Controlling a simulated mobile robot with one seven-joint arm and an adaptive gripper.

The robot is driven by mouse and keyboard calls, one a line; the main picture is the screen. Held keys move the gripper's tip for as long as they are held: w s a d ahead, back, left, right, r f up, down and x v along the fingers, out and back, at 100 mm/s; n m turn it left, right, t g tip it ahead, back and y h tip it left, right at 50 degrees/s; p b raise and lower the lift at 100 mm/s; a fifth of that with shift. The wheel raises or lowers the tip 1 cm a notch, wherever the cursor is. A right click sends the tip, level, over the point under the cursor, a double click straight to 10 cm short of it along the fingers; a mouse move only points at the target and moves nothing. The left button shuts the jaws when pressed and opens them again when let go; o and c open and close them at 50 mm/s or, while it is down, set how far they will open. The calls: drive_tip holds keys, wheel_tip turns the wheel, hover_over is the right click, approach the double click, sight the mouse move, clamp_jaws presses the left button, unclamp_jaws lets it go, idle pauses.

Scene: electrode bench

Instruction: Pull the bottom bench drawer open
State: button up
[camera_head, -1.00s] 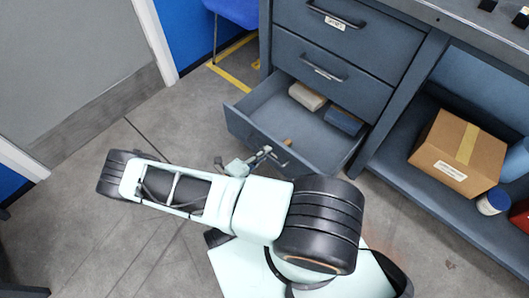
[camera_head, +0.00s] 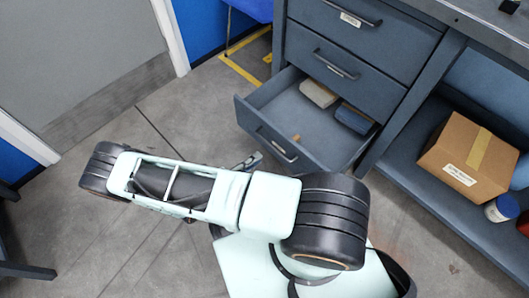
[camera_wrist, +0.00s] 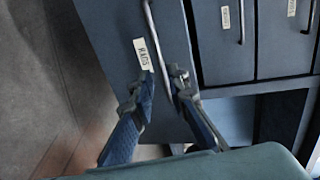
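The bottom bench drawer (camera_head: 262,133) stands pulled out in the head view, its inside showing. Its bar handle (camera_head: 277,145) is on the front face. In the wrist view the handle (camera_wrist: 155,40) runs beside a white "RAGS" label (camera_wrist: 143,54). My gripper (camera_wrist: 156,88) is open in the wrist view, its two fingers apart, with the lower part of the handle between them in the picture. In the head view only a bit of the gripper (camera_head: 252,160) shows past my arm, just off the handle and apart from it.
A pale block (camera_head: 318,93), a blue block (camera_head: 354,118) and a small tan piece lie in the drawer. Two shut drawers (camera_head: 345,65) are above. A cardboard box (camera_head: 467,153) sits on the shelf at right. Floor (camera_head: 110,125) at left is clear.

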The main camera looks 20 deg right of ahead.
drive_tip(key=v, duration=0.2)
drive_tip(key=shift+s+a, duration=0.1)
drive_tip(key=shift+a, duration=0.15)
drive_tip(key=shift+r, duration=0.1)
